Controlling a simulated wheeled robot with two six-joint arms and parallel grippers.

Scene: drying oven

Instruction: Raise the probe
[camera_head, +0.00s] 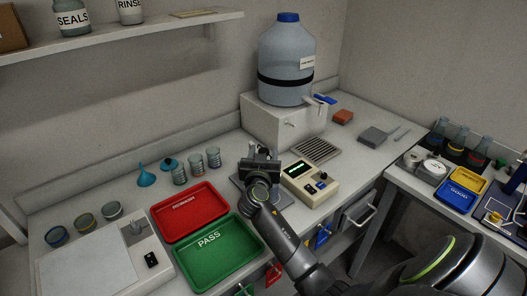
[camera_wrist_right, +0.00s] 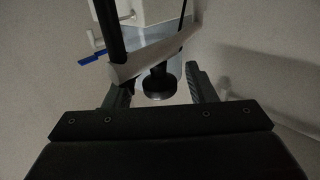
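The probe stand (camera_head: 247,189) stands between the green tray and the meter, mostly hidden behind my right gripper. My right gripper (camera_head: 262,160) is over the stand in the head view. In the right wrist view my right gripper (camera_wrist_right: 157,84) has its two fingers apart. A pale bar (camera_wrist_right: 150,62) crosses between and beyond the fingertips, with a dark round knob-like part (camera_wrist_right: 156,86) below it and gaps on both sides of that part. A black upright rod (camera_wrist_right: 108,30) rises at the left. I cannot tell which part is the probe. My left gripper is out of view.
The meter (camera_head: 312,184) stands close to the right of the stand. The red tray (camera_head: 188,211) and green PASS tray (camera_head: 219,251) lie to the left. A large water bottle (camera_head: 286,65) on a white box (camera_head: 283,122) stands behind. Several beakers and a blue funnel (camera_head: 146,177) line the back.

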